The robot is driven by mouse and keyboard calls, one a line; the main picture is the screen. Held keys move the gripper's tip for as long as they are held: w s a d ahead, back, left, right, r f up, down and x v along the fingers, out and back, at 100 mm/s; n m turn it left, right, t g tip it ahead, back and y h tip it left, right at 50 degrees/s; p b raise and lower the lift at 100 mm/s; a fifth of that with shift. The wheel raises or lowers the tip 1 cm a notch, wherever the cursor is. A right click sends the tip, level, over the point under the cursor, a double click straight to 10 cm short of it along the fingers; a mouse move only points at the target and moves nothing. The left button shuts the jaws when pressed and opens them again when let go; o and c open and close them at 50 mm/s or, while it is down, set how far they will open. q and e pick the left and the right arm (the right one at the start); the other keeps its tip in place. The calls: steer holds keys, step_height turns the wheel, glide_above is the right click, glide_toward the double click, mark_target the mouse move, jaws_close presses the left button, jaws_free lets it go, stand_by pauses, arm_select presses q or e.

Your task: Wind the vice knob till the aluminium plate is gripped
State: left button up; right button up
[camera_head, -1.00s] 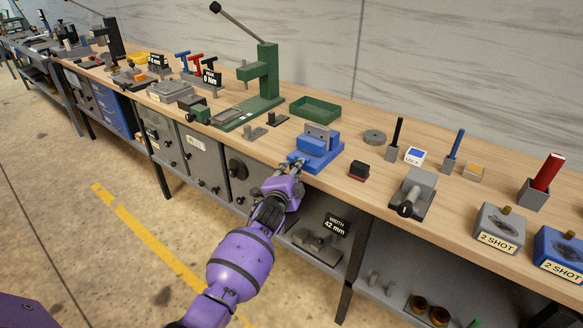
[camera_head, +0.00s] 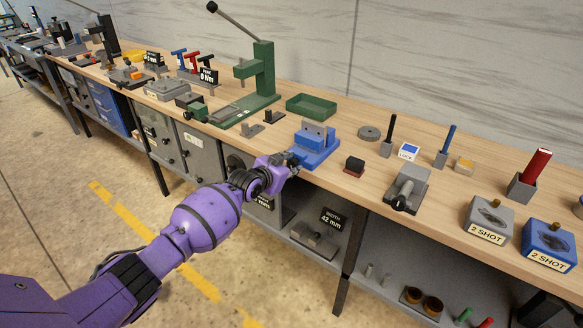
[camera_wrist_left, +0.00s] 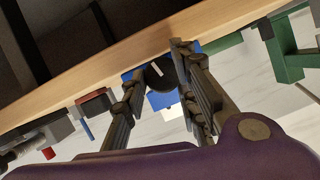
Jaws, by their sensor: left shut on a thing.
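The blue vice (camera_head: 318,152) stands near the front edge of the bench, with the grey aluminium plate (camera_head: 313,129) upright at its jaws. I cannot tell whether the jaws touch the plate. My left gripper (camera_head: 292,158) is at the vice's front, on the knob side. In the left wrist view its two fingers are shut around the dark round knob (camera_wrist_left: 161,74), which has a pale line on its face. Part of the blue vice (camera_wrist_left: 158,101) shows behind the knob. The knob is mostly hidden by the fingers in the head view. My right gripper is out of view.
A small red-and-black block (camera_head: 354,166) and a grey clamp-like device (camera_head: 408,187) stand to the right. A green press (camera_head: 260,80) and green tray (camera_head: 311,104) are behind left. A "WIDTH 42 mm" sign (camera_head: 331,220) stands on the shelf below. The bench edge (camera_head: 350,190) runs beside my arm.

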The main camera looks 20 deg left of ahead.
arm_select(q)
steer(key=shift+a+n+g+h+b, duration=0.1)
steer(key=shift+n+g+h+b, duration=0.25)
steer(key=shift+n+h+b, duration=2)
steer(key=shift+a+n+g+h+b, duration=0.1)
steer(key=shift+n+g+h+b, duration=0.3)
steer(key=shift+n+b, duration=2.2)
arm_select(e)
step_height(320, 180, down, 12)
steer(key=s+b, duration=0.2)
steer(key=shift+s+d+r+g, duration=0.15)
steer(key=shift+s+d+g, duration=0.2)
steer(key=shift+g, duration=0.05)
arm_select(q)
steer(key=shift+r+m, duration=0.1)
steer(key=shift+m, duration=0.75)
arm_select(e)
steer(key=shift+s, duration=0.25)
arm_select(q)
steer(key=o, duration=1)
steer(key=shift+d, duration=0.1)
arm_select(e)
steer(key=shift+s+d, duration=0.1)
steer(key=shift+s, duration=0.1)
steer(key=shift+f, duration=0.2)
arm_select(q)
steer(key=shift+w, duration=0.1)
